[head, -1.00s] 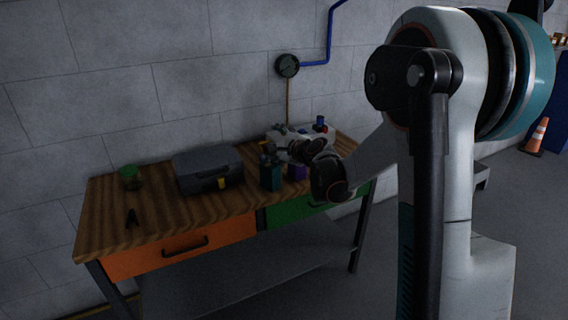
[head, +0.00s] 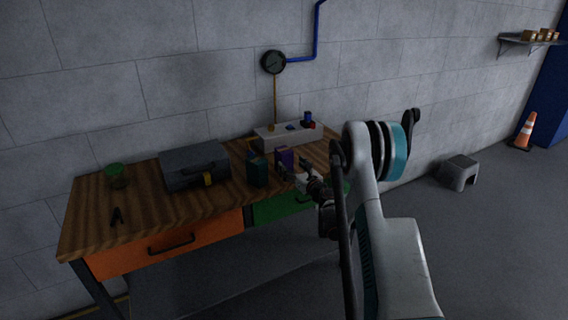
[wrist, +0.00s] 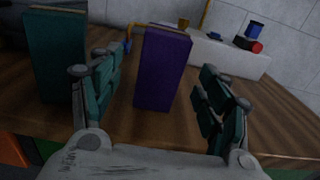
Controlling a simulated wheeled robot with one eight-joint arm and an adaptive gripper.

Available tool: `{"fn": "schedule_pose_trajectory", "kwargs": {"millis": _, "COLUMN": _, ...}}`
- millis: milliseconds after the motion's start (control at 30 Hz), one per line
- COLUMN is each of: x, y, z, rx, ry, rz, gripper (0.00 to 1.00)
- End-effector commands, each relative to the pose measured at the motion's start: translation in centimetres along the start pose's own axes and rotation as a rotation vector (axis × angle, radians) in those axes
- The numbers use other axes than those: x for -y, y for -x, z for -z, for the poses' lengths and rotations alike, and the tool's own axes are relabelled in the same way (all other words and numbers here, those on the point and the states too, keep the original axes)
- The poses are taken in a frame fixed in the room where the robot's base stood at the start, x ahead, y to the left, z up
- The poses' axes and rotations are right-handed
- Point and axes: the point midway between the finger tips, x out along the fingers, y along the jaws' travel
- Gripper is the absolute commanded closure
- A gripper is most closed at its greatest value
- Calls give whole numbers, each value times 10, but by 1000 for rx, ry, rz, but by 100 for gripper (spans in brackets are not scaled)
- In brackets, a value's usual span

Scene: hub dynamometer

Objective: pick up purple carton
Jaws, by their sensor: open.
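The purple carton (wrist: 163,70) stands upright on the wooden workbench (wrist: 277,128). In the wrist view it is ahead of my gripper (wrist: 160,108), between the two open fingers and nearer the left one. No finger appears to touch it. In the head view the purple carton (head: 284,157) stands near the bench's right end, with my gripper (head: 296,172) just in front of it and partly covering it.
A teal carton (wrist: 56,55) stands close to the left of the purple carton, beside my left finger. Behind is a pale block (wrist: 218,52) with a blue and a red piece. A grey toolbox (head: 194,165) and green-lidded jar (head: 117,175) stand farther left.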

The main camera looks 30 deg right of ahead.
Motion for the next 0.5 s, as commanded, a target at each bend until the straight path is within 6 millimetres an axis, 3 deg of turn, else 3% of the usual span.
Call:
{"fn": "schedule_pose_trajectory", "kwargs": {"millis": 200, "x": -1, "y": -43, "z": 2, "rx": -1, "ry": 2, "rz": -2, "gripper": 30}}
{"fn": "schedule_pose_trajectory", "kwargs": {"millis": 500, "x": 0, "y": -69, "z": 0, "rx": -1, "ry": 4, "rz": 0, "gripper": 30}}
